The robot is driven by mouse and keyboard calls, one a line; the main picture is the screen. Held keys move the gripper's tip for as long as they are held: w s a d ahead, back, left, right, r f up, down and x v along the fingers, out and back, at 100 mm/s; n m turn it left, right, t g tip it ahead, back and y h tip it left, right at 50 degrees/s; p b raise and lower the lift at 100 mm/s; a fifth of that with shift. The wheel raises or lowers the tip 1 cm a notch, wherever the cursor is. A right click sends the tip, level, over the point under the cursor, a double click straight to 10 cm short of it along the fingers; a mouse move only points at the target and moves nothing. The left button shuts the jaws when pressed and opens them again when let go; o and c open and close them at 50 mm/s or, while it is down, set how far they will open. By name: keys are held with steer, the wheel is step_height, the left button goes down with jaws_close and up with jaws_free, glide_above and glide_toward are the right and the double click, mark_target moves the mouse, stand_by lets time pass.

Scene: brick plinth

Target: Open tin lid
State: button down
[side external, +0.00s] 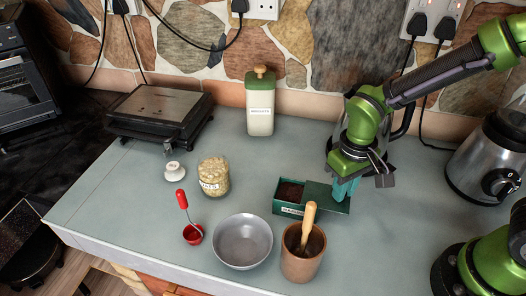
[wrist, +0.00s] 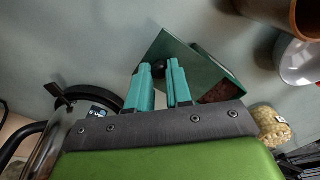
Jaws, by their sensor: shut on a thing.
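The green rectangular tin (side external: 291,211) stands on the worktop right of centre in the side external view. Its flat green lid (side external: 322,195) lies shifted to the right, so dark brown contents show at the tin's left end. The lid also shows in the wrist view (wrist: 185,62), with brown contents beside it. My gripper (side external: 346,188) is at the lid's right end, its teal fingers (wrist: 158,72) pointing down. The fingers are shut on a dark round knob of the lid, partly hidden between the fingertips.
A brown pot (side external: 301,264) with a wooden-handled tool stands in front of the tin. A grey bowl (side external: 242,243), red scoop (side external: 193,234) and jar (side external: 214,178) are to the left. A glass jug (side external: 343,130) is behind my gripper; a blender (side external: 485,165) stands right. Worktop between tin and blender is clear.

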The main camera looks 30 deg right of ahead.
steer(key=c, duration=1)
jaws_free()
steer(key=shift+r, duration=0.1)
step_height(320, 180, up, 17)
steer(key=shift+f, duration=0.15)
steer(key=shift+w, duration=0.1)
steer(key=s+d+m+t, duration=0.1)
steer(key=s+d+t, duration=0.1)
steer(key=d, duration=0.1)
steer(key=s+d+m+t+y, duration=0.1)
steer(key=s+d+t, duration=0.1)
steer(key=s+d+m+t+y, duration=0.1)
steer(key=d+t, duration=0.2)
steer(key=shift+s+d+m, duration=0.35)
steer(key=shift+s+m, duration=0.05)
